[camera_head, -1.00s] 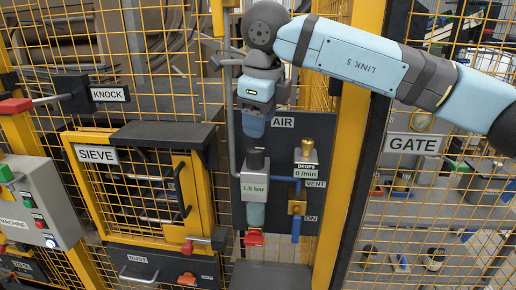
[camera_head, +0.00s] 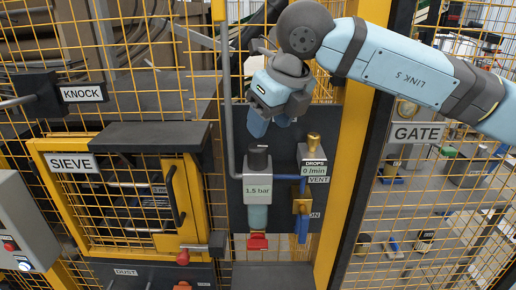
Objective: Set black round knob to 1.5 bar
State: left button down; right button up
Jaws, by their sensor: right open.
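The black round knob (camera_head: 258,157) sits on top of the grey regulator body (camera_head: 257,184) on the dark air panel. The regulator's display reads 1.5 bar. My right gripper (camera_head: 270,128) is above the knob and a little to its right, pointing down. Its blue fingers are apart and hold nothing. It does not appear to touch the knob. My left gripper is not in view.
A red handle (camera_head: 257,242) is under the regulator bowl. A yellow post (camera_head: 345,180) stands close on the right.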

aim_at(258, 147)
jog(key=p+x, duration=0.1)
jog(key=x, duration=0.7)
jog(key=shift+w+a+f, duration=0.1)
jog(key=shift+a+f, duration=0.05)
jog(key=shift+f, duration=0.15)
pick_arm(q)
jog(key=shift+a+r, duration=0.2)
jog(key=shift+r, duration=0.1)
pick_arm(e)
jog(key=c, duration=0.7)
jog(key=shift+o, duration=0.3)
jog(key=m+b, duration=0.1)
jog(key=b, duration=0.2)
jog(key=m+b, duration=0.2)
jog(key=b, duration=0.1)
jog(key=shift+f+t+h, duration=0.3)
jog(key=shift+t+h, duration=0.1)
jog(key=shift+m+b, duration=0.4)
jog(key=shift+b, duration=0.1)
jog(key=shift+r+m+h+b, duration=0.15)
jog(key=shift+m+h+b, duration=0.15)
jog(key=shift+r, duration=0.1)
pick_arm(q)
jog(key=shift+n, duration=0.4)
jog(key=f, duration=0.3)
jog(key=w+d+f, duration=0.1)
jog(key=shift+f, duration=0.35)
pick_arm(e)
jog(key=shift+r, duration=0.15)
